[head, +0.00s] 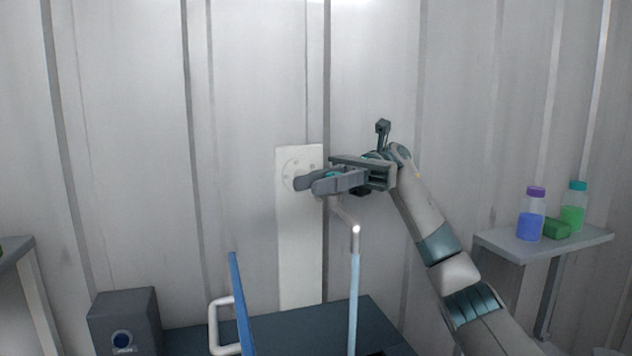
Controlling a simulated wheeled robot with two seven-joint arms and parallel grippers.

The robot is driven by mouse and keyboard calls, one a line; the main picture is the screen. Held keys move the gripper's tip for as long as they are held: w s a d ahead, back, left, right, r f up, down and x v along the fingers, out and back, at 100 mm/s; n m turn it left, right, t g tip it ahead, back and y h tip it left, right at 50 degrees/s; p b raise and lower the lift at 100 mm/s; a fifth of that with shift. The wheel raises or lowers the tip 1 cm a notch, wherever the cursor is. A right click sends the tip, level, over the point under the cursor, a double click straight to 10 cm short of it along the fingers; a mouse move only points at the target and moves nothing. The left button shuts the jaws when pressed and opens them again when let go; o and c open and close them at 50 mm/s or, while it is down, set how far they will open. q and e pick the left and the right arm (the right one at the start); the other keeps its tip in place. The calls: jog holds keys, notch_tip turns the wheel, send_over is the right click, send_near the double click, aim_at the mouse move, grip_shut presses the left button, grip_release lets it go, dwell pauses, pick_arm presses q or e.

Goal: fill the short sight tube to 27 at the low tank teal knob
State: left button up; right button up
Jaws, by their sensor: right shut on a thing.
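My right gripper (318,184) is at a white upright panel (299,245) on the wall, shut on the teal knob (333,175), of which only a little shows between the fingers. A round pale dial (294,168) on the panel is partly hidden behind the fingers. Below the gripper a clear tube (354,290) with a pale blue fill stands upright, its white top joined to a thin pipe. I cannot read any scale on it. My left gripper is not in view.
A dark bench (290,332) lies below, with a dark box (125,322) at its left. A blue bar (240,300) and white handle (216,325) stand in front.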

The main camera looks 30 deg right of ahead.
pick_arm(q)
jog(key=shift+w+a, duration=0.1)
pick_arm(e)
jog(key=shift+s+g, duration=0.1)
jog(key=shift+g, duration=0.2)
jog(key=o, duration=1.1)
jog(key=shift+c, duration=0.2)
jog(key=shift+d, duration=0.1)
jog(key=b+v, duration=0.1)
jog(key=v, duration=0.4)
jog(key=shift+d, duration=0.1)
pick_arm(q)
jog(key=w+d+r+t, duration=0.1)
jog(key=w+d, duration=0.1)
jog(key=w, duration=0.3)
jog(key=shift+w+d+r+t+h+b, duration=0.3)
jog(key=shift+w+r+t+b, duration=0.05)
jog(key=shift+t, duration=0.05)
pick_arm(e)
jog(key=shift+v, duration=1.1)
